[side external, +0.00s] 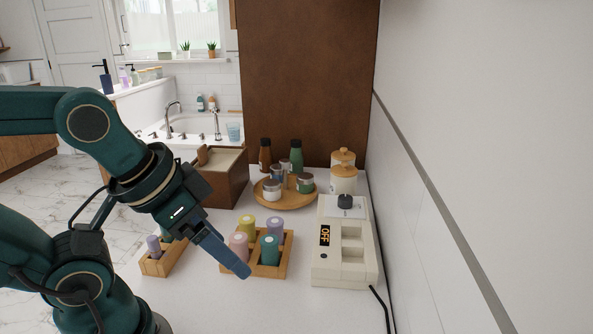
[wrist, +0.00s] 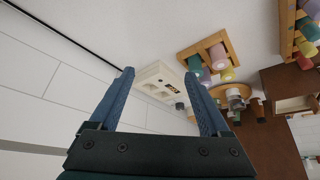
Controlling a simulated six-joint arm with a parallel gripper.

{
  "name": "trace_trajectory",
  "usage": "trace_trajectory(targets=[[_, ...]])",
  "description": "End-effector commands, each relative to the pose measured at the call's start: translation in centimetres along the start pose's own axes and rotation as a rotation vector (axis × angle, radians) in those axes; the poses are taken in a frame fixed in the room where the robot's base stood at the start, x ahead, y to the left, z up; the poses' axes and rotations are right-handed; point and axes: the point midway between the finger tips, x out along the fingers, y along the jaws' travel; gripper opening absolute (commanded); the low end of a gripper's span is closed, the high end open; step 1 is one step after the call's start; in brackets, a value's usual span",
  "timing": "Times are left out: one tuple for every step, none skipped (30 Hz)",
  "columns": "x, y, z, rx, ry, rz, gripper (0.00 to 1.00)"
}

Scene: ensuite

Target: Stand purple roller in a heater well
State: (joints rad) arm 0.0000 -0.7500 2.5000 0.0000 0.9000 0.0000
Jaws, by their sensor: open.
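A purple roller (side external: 275,228) stands in the wooden tray (side external: 283,262) with yellow, pink and teal rollers. In the wrist view the heater (wrist: 150,75) shows between the fingers (wrist: 160,74).
A round wooden tray (side external: 282,203) with jars and bottles stands behind. A black cord (side external: 382,305) runs from the heater near the right wall. The front counter is clear.

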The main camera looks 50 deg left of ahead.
Motion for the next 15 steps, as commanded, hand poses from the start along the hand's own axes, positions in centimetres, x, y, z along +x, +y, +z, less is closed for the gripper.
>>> trace_trajectory(targets=[[0.0,0.0,0.0,0.000,0.000,0.000,0.81],[0.0,0.0,0.0,0.000,0.000,0.000,0.81],[0.0,0.0,0.0,0.000,0.000,0.000,0.81],[0.0,0.0,0.0,0.002,0.000,0.000,0.81],[0.0,0.0,0.0,0.006,0.000,0.000,0.81],[0.0,0.0,0.0,0.019,0.002,0.000,0.81],[0.0,0.0,-0.1,0.032,0.005,0.001,0.81],[-0.1,0.1,-0.4,0.051,0.015,0.003,0.81],[-0.5,0.2,-1.2,0.082,0.042,0.007,0.81],[-0.7,0.3,-2.0,0.109,0.058,0.011,0.81],[-0.8,0.3,-2.8,0.131,0.066,0.013,0.81],[-0.7,0.2,-3.7,0.150,0.069,0.013,0.81],[-0.7,0.1,-4.4,0.164,0.070,0.012,0.81],[-0.5,0.0,-5.1,0.176,0.070,0.010,0.81],[-0.3,-0.3,-6.0,0.186,0.066,0.008,0.81]])
